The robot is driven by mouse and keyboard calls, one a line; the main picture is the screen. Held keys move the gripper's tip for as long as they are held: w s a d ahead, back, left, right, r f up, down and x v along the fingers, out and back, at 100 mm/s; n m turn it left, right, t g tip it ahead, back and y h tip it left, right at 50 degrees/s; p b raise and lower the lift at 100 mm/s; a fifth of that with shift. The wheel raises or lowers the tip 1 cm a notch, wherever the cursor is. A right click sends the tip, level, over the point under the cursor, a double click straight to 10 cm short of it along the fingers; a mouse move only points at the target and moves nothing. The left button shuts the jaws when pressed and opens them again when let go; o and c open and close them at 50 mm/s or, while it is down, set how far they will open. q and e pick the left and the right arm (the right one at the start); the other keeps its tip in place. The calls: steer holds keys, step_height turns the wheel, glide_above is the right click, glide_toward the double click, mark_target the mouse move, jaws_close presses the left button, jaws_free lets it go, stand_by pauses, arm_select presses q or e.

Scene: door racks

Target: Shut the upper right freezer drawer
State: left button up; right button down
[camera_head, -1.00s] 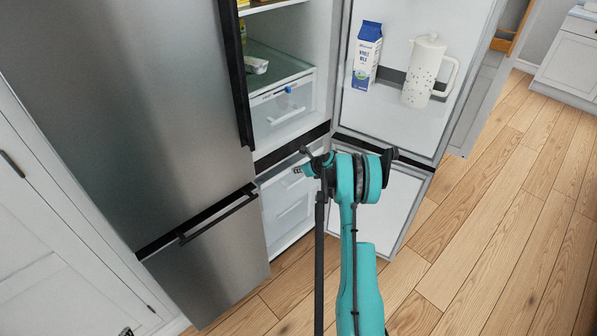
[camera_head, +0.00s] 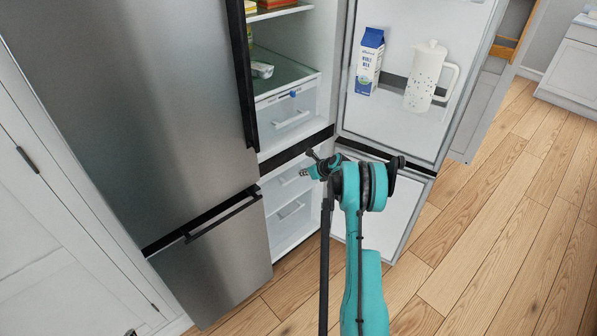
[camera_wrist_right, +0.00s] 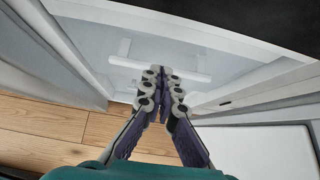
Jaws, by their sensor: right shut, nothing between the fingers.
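The upper right freezer drawer (camera_head: 274,187) is white, in the open lower right compartment. It appears to sit back inside the compartment, but I cannot tell if it is fully in. In the right wrist view its pale front (camera_wrist_right: 115,47) and bar handle (camera_wrist_right: 150,64) lie beyond my fingertips. My right gripper (camera_head: 303,173) is shut and empty, pointing at that drawer front and partly covering it; contact cannot be told. The fingers meet in the wrist view (camera_wrist_right: 162,78). A lower freezer drawer (camera_head: 290,222) is beneath. My left gripper is not in view.
The right freezer door (camera_head: 400,205) stands open beside my arm. Above it the open fridge door (camera_head: 400,125) holds a milk carton (camera_head: 369,60) and a white jug (camera_head: 425,75). A fridge drawer (camera_head: 285,125) is above the freezer. Wooden floor (camera_head: 490,240) is clear at right.

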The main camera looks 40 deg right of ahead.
steer(key=p+v, duration=0.2)
steer(key=v, duration=0.5)
steer(key=s+a+f+t+b, duration=0.3)
steer(key=a+f+t, duration=0.15)
steer(key=a, duration=0.25)
glide_toward(276, 175)
steer(key=shift+t+y, duration=0.25)
steer(key=shift+y, duration=0.15)
steer(key=x, duration=0.5)
steer(key=shift+s+d+f, duration=0.1)
steer(key=shift+f, duration=0.3)
steer(key=shift+w+r, duration=0.1)
steer(key=shift+w, duration=0.65)
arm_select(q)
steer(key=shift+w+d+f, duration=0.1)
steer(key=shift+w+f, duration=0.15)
